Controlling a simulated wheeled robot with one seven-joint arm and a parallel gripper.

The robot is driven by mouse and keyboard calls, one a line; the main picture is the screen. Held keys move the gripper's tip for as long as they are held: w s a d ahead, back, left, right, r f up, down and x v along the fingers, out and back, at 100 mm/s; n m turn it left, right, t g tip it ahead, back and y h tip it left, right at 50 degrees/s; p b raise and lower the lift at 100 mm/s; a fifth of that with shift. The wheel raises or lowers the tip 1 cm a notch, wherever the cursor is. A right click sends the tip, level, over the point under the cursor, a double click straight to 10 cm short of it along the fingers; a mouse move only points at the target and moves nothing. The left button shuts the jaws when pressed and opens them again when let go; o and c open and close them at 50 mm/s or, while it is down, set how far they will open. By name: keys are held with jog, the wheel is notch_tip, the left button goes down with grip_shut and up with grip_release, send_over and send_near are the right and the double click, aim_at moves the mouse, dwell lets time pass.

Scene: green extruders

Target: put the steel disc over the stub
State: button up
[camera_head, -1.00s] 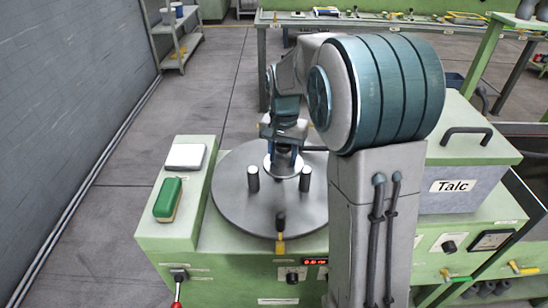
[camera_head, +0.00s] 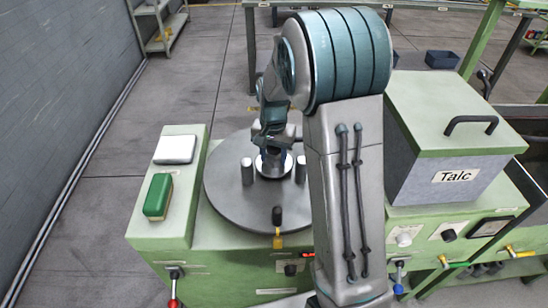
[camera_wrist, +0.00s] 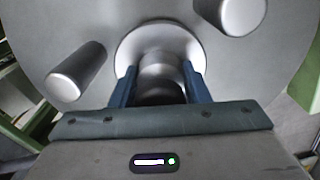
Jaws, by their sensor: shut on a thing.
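The steel disc (camera_wrist: 130,46), a bright round flange with a cylindrical hub in its middle, is between the two blue fingers of my gripper (camera_wrist: 159,72) in the wrist view. My gripper is shut on the hub. In the head view the disc's pale rim (camera_head: 273,172) shows below my gripper (camera_head: 273,148), over the middle of the large round grey plate (camera_head: 228,205) and between two upright steel posts. The stub cannot be made out; the disc and gripper cover the plate's middle. Whether the disc touches the plate cannot be told.
The steel posts stand close on the left (camera_head: 247,172) and right (camera_head: 300,168) of the disc. A green brush (camera_head: 158,196) and a white box (camera_head: 175,149) lie left. The Talc bin (camera_head: 440,165) stands right.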

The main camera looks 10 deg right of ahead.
jog(key=shift+f, duration=0.7)
jog(key=o, duration=1.3)
notch_tip(320, 180, up, 11)
jog(key=shift+r, duration=0.1)
jog(key=shift+s+r, duration=0.25)
jog(key=shift+r, duration=0.3)
jog(key=s+n+t, duration=0.1)
jog(key=s+n, duration=0.1)
jog(key=s, duration=0.5)
jog(key=s+n+t, duration=0.1)
jog(key=s+n, duration=0.1)
jog(key=s, duration=0.5)
jog(key=s+r+n, duration=0.1)
jog(key=s, duration=0.6)
jog(key=shift+s+d+n+t, duration=0.15)
jog(key=shift+s+n+t, duration=0.25)
